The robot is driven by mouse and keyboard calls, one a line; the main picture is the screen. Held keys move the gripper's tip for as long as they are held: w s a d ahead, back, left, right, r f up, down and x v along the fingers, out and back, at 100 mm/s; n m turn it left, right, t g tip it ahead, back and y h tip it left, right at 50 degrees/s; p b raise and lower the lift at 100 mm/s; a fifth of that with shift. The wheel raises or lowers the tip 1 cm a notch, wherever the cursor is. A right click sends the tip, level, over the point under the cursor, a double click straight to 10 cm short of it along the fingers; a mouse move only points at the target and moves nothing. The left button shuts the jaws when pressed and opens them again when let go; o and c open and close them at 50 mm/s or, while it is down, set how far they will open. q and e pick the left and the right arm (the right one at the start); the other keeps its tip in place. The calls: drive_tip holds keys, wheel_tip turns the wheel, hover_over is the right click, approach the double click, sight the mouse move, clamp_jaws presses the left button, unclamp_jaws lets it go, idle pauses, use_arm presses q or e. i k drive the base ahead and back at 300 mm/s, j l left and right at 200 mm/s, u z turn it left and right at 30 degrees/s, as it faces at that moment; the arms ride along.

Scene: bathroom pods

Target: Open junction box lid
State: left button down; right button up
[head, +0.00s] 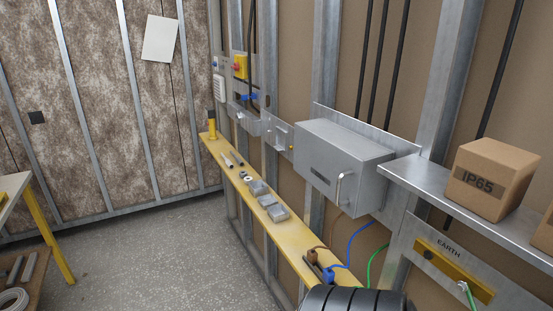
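The junction box (335,150) is a grey metal box fixed to a back plate on the stud wall, right of centre in the head view. Its front face is the lid (318,172), which looks shut. A dark label sits on the lid, and a bright bar handle (340,190) stands at its right end. A small brass-coloured part (291,147) is beside the box's left end. Neither of my grippers is in view.
A yellow ledge (236,177) below holds small grey boxes (268,202) and loose parts. A metal shelf (440,188) with an IP65 carton (490,178) juts out right of the box. Blue (355,240) and green wires hang below. A black ribbed object (355,299) fills the bottom edge.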

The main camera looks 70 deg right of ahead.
sight(342, 165)
drive_tip(key=z, duration=2.4)
